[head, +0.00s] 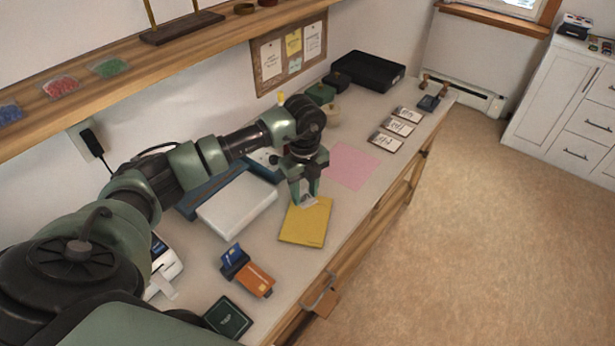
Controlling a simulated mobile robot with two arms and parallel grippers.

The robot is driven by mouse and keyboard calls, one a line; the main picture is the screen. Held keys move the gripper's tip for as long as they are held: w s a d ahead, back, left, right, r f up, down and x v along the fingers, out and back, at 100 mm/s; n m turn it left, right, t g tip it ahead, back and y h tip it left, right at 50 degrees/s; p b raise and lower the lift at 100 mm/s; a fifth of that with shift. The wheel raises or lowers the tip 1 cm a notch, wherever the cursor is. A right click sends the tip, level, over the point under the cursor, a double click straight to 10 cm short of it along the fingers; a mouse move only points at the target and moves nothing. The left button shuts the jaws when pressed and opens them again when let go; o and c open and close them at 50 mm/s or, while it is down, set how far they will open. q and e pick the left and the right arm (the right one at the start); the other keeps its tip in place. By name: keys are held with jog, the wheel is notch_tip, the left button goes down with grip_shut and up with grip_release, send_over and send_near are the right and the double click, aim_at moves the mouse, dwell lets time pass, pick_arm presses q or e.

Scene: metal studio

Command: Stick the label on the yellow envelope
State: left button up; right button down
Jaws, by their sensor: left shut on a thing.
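The yellow envelope (303,228) lies flat on the workbench near its front edge. My left gripper (305,202) points down over the envelope's far part. It is shut on a small whitish label (308,201), which shows between the fingertips at the envelope's surface. I cannot tell whether the label touches the envelope. The fingers hide part of the label. My right gripper is not in view.
A pink sheet (352,166) lies beyond the envelope. A white box (237,206) is to its left, with an orange and blue card holder (247,271) nearer. Several small cards (397,126) and a black tray (368,71) are farther back. The bench edge is close on the right.

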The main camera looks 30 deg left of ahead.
aim_at(307, 217)
pick_arm(q)
jog(key=shift+w+d+f, duration=0.2)
jog(key=shift+w+f, duration=0.1)
jog(key=shift+f, duration=0.1)
jog(key=shift+s+f+b, duration=0.25)
jog(key=shift+f+b, duration=0.15)
jog(key=shift+b, duration=0.1)
jog(key=shift+f+b, duration=0.3)
jog(key=shift+f, duration=0.05)
jog(key=shift+f+b, duration=0.65)
jog(key=shift+f, duration=0.2)
jog(key=shift+w+f, duration=0.1)
jog(key=shift+f, duration=0.3)
jog(key=shift+f+b, duration=1.3)
jog(key=shift+f, duration=0.3)
